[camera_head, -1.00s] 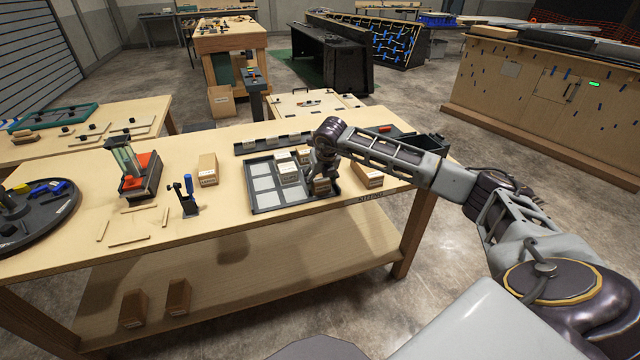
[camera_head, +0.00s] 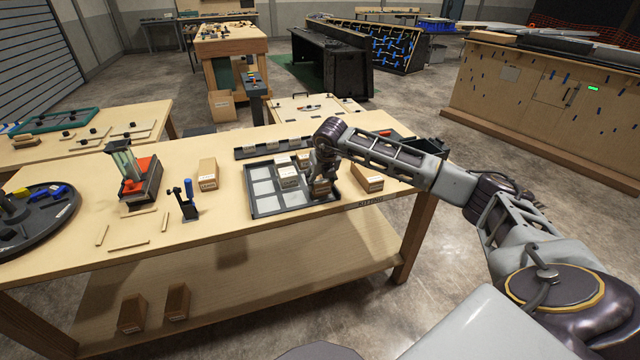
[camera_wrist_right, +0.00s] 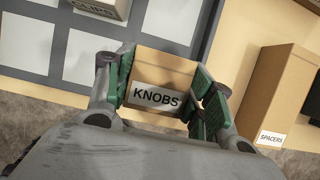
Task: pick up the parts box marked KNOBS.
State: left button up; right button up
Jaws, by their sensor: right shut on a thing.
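The cardboard parts box marked KNOBS (camera_wrist_right: 158,96) sits between the green finger pads of my right gripper (camera_wrist_right: 160,90) in the right wrist view, its label facing the camera. My right gripper (camera_head: 322,183) is shut on this box. In the head view the box (camera_head: 321,190) shows just below the gripper, at the right front part of the dark tray (camera_head: 268,211). I cannot tell whether the box touches the tray. My left gripper is not in view.
A box marked SPACERS (camera_wrist_right: 279,85) stands right of the gripper, also in the head view (camera_head: 367,180). A CLIPS box (camera_wrist_right: 98,6) sits on the tray. Another box (camera_head: 207,172) and a blue-handled clamp (camera_head: 189,199) stand left of the tray.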

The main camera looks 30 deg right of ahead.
aim_at(320, 179)
notch_tip(320, 179, up, 7)
jog(key=shift+r, duration=0.1)
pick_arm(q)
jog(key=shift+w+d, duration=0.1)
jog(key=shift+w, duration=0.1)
pick_arm(e)
jog(key=shift+r, duration=0.8)
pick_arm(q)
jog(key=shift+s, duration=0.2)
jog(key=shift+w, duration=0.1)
pick_arm(e)
jog(key=shift+f, duration=0.1)
